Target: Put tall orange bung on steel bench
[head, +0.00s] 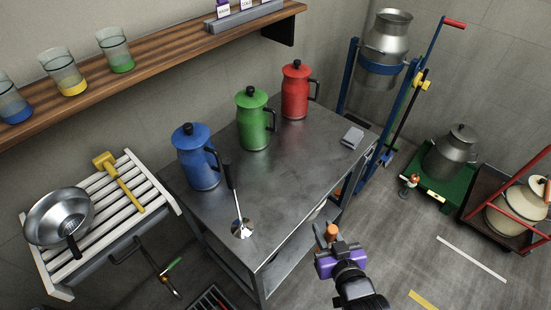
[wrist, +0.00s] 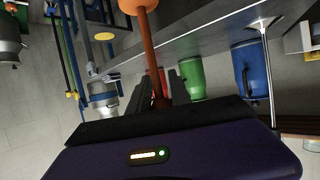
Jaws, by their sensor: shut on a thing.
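The tall orange bung has a round orange head (head: 331,231) and a long thin stem, seen in the wrist view (wrist: 149,50). My gripper (head: 329,243) is shut on the lower part of the stem; the fingers show dark in the wrist view (wrist: 165,95). The steel bench (head: 300,185) is a grey metal table in the middle of the head view. My gripper and the bung are in front of its near right edge, apart from the top as far as I can tell. The stem's lower end is hidden.
Blue (head: 199,160), green (head: 253,122) and red (head: 296,92) lidded jugs stand along the bench's back. The bench's centre is bare. A blue hoist frame (head: 400,105) stands beyond.

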